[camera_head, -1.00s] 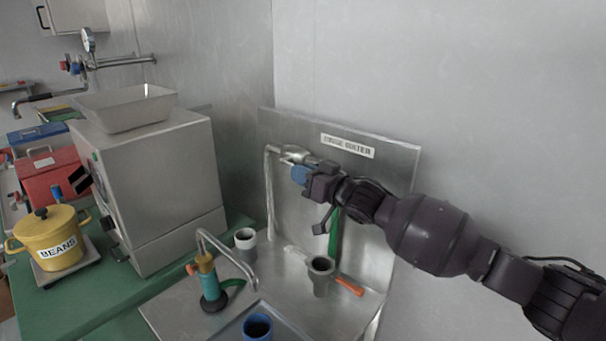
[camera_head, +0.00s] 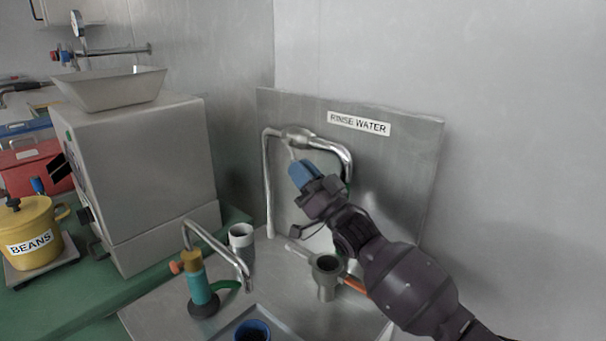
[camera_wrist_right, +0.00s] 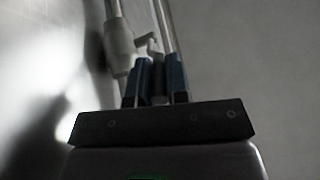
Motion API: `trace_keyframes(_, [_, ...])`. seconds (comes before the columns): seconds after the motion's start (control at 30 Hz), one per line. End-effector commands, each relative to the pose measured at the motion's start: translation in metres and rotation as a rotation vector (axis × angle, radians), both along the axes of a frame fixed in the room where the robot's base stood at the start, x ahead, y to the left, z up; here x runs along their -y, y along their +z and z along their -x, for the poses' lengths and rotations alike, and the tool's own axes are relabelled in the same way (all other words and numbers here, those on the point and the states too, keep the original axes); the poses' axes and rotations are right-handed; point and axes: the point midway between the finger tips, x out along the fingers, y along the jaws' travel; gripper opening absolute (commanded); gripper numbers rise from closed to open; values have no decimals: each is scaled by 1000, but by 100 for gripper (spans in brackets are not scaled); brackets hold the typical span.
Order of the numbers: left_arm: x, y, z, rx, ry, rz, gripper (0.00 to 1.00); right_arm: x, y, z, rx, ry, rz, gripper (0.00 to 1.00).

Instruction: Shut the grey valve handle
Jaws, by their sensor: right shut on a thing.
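The grey valve (camera_head: 298,134) sits on a bent metal pipe in front of the steel back panel. Its thin grey handle (camera_head: 292,153) points down from the valve body. My right gripper (camera_head: 303,174), with blue fingertips, is just below the valve, its arm coming up from the lower right. In the right wrist view the valve body (camera_wrist_right: 119,40) is left of the fingers, and the grey handle (camera_wrist_right: 153,46) runs down between the two blue fingertips (camera_wrist_right: 156,80). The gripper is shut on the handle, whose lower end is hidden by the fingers. My left gripper is out of view.
A RINSE WATER label (camera_head: 359,123) is on the back panel (camera_head: 400,170). A grey grinder (camera_head: 150,180) stands left.

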Motion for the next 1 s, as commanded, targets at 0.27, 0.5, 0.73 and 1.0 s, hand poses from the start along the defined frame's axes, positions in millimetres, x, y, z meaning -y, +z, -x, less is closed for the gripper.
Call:
trace_keyframes(0.27, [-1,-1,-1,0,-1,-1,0,0,-2,-1,6,-1,-7,0])
trace_keyframes(0.5, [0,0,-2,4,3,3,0,0,-1,-1,5,0,-6,25])
trace_keyframes(0.73, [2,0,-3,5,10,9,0,0,-1,-1,6,-1,-7,41])
trace_keyframes(1.0, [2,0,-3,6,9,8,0,5,-5,4,6,-1,-7,41])
